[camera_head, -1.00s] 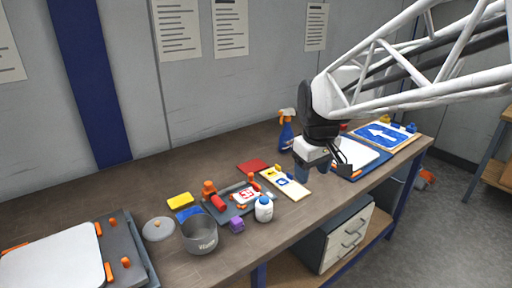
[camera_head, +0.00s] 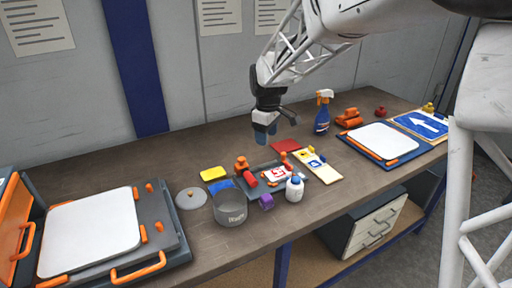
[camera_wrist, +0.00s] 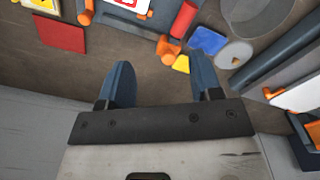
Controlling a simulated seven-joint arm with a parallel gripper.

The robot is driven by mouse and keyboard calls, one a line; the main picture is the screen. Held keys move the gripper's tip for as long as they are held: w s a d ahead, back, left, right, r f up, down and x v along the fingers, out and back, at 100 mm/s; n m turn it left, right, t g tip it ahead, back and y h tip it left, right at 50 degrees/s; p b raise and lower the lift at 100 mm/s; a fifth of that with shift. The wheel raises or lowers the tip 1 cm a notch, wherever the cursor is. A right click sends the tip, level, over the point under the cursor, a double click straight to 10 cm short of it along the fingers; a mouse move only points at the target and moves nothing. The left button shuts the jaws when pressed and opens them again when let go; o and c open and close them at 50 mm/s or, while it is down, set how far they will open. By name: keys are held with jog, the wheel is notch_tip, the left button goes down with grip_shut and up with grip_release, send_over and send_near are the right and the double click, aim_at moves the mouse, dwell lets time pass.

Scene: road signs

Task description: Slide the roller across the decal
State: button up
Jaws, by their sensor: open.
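The roller (camera_head: 250,179) has a red cylinder and an orange handle, and sits at the left end of a dark tray (camera_head: 300,177) on the bench. The white decal with red markings (camera_head: 277,174) lies on that tray, just right of the roller. My gripper (camera_head: 265,135) is open and empty, with blue fingers, above the bench behind the tray. In the wrist view the fingers (camera_wrist: 163,72) are apart with bare bench between them. The roller (camera_wrist: 184,18) shows beyond them, and the decal (camera_wrist: 128,2) is cut off at the top edge.
A grey pot (camera_head: 230,208), purple block (camera_head: 266,202) and white bottle (camera_head: 294,189) stand in front of the tray. A yellow sponge (camera_head: 213,174) and blue cloth (camera_head: 222,187) lie left. A red sheet (camera_head: 286,146) and spray bottle (camera_head: 322,113) are behind right.

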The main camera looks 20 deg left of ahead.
aim_at(242, 158)
jog(key=a+f+n, duration=0.1)
jog(key=a, duration=0.2)
jog(key=w+a+f, duration=0.1)
jog(key=a+f, duration=0.1)
jog(key=a, duration=0.1)
jog(key=w+a+f+n, duration=0.1)
jog(key=a+f, duration=0.1)
jog(key=a, duration=0.1)
jog(key=shift+w+a+n, duration=0.25)
jog(key=shift+a+n, duration=0.05)
jog(key=shift+a, duration=0.1)
jog(key=shift+f, duration=0.15)
jog(key=shift+f, duration=3.75)
grip_shut()
jog(key=shift+w+d, duration=0.1)
